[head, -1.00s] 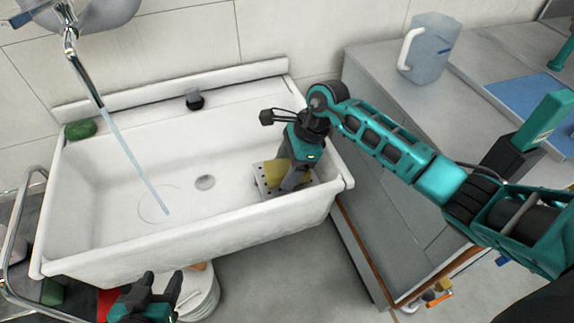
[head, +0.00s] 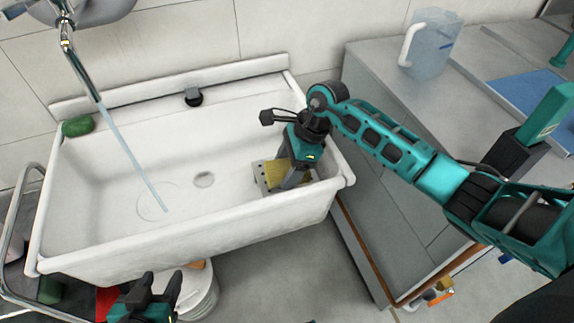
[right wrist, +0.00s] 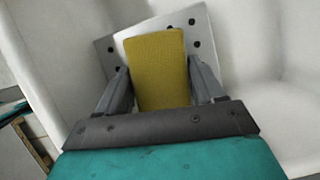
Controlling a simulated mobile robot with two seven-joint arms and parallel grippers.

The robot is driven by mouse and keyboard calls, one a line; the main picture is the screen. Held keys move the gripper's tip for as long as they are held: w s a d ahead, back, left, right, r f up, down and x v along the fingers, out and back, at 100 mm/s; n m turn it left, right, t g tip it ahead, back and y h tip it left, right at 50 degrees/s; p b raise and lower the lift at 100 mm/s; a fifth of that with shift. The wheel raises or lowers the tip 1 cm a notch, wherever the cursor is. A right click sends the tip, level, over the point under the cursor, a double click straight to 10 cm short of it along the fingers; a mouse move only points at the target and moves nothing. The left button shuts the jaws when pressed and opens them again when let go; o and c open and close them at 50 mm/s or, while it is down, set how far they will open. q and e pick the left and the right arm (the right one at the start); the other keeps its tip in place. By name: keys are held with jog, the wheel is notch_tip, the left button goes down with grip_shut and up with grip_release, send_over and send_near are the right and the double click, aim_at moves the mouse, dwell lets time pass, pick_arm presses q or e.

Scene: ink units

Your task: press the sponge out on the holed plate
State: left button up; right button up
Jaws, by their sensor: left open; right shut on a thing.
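The yellow sponge (right wrist: 160,70) is between the two fingers of my right gripper (right wrist: 165,85), which is shut on it. In the head view the sponge (head: 273,172) is partly hidden by my right gripper (head: 292,182), which points down into the right end of the sink. The pale holed plate (head: 262,186) is under the sponge. Its dark holes show beside the sponge in the right wrist view (right wrist: 204,27). I cannot tell how firmly the sponge touches it. My left gripper (head: 160,286) is open and empty, in front of the sink at the bottom.
Water (head: 131,148) runs from the tap (head: 82,70) into the white sink (head: 120,245). A green object (head: 78,126) lies on the sink's back left corner. A white bucket (head: 203,290) stands below the front edge. A clear jug (head: 432,48) stands on the right counter.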

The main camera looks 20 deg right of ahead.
jog(key=shift+f+b, duration=0.3)
jog(key=shift+f, duration=0.15)
dwell(0.7)
jog(key=shift+s+f+b, duration=0.1)
jog(key=shift+f+b, duration=0.15)
jog(key=shift+b, duration=0.25)
dwell(2.4)
jog(key=shift+r+p, duration=2.4)
jog(key=shift+r, duration=1.25)
